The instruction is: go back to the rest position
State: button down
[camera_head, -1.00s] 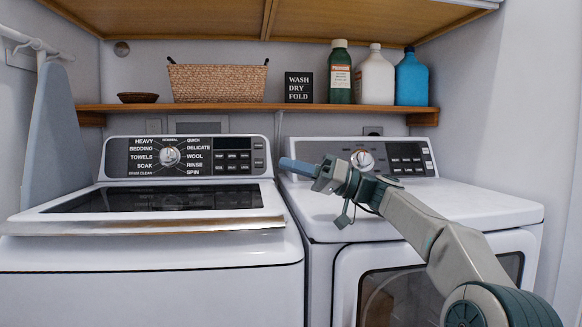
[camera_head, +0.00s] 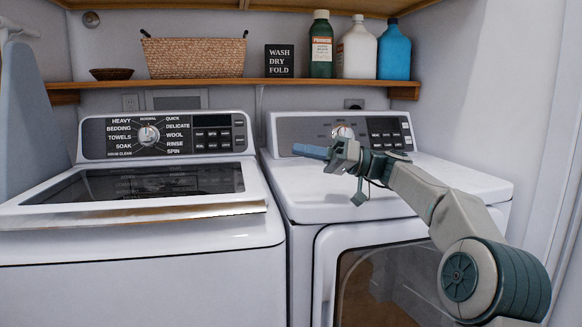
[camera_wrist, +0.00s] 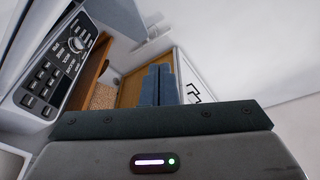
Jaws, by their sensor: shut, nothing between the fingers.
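My gripper (camera_head: 312,151) is in front of the dryer's control panel, above the dryer top, pointing left in the head view. Its blue fingers are together with nothing between them. In the wrist view the shut fingers (camera_wrist: 159,85) show in the middle. My arm reaches in from the lower right. The dryer (camera_head: 440,175) stands on the right, and part of its panel is hidden behind my gripper. The washer (camera_head: 140,235) stands on the left with its dark-windowed lid down. I cannot tell the exact gap between my gripper and the panel.
A wooden shelf (camera_head: 200,84) runs above the machines. It holds a woven basket (camera_head: 195,57), a small bowl (camera_head: 110,74), a black sign (camera_head: 279,61) and bottles in green (camera_head: 321,45), white (camera_head: 357,50) and blue (camera_head: 394,52). An ironing board (camera_head: 28,120) leans at the left.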

jog(key=s+a+f+m+t+h+p, duration=0.1)
jog(key=s+a+f+m+h+p, duration=0.2)
jog(key=s+a+m+h+p, duration=0.7)
jog(key=s+d+m+t+h+p, duration=0.1)
jog(key=s+d+h+p, duration=0.9)
jog(key=s+d+p, duration=0.9)
jog(key=s+p, duration=0.1)
jog(key=s, duration=0.3)
jog(key=shift+m+t+p, duration=0.35)
jog(key=shift+m+t, duration=0.05)
